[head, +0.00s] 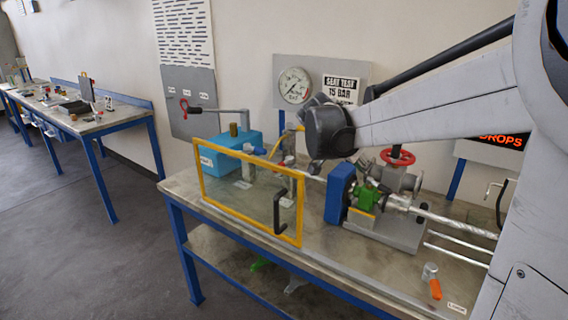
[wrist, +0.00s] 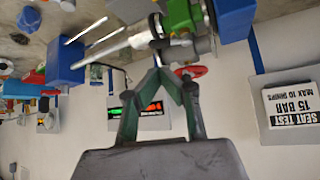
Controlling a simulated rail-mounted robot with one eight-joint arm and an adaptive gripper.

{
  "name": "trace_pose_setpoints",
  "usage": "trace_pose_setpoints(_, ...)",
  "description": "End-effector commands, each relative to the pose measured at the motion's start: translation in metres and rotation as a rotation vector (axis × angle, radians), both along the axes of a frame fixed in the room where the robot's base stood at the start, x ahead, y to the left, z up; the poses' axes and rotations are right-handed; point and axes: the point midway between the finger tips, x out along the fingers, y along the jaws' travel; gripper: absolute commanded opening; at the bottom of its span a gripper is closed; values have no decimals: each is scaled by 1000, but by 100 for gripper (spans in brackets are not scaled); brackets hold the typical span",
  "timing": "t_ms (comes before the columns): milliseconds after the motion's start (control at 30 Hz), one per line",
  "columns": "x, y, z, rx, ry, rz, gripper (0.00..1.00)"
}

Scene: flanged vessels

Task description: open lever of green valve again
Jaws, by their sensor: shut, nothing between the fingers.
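The green valve (head: 369,196) sits between the blue flange block (head: 340,192) and a silver pipe (head: 440,218) on the bench. A small yellow part (head: 362,213) shows at its front; I cannot make out its lever clearly. The valve also appears in the upside-down wrist view (wrist: 183,14), at the top, just beyond the fingertips. My gripper (wrist: 157,62) is shut, its fingertips together and empty. They overlap the pipe beside the valve in that view; I cannot tell if they touch it. In the head view my arm hides most of the gripper.
A yellow-framed clear shield (head: 250,222) with a black handle stands at the bench front, left of the valve. A red handwheel (head: 397,157) is behind the valve. An orange-gripped part (head: 434,285) is at the front right. A pressure gauge (head: 294,86) is at the back.

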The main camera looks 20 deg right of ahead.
Motion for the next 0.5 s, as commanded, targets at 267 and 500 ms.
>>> trace_pose_setpoints(267, 6, -19, -11, -9, -10, -31, 0)
trace_pose_setpoints(500, 12, -49, -42, -9, -10, -30, 0)
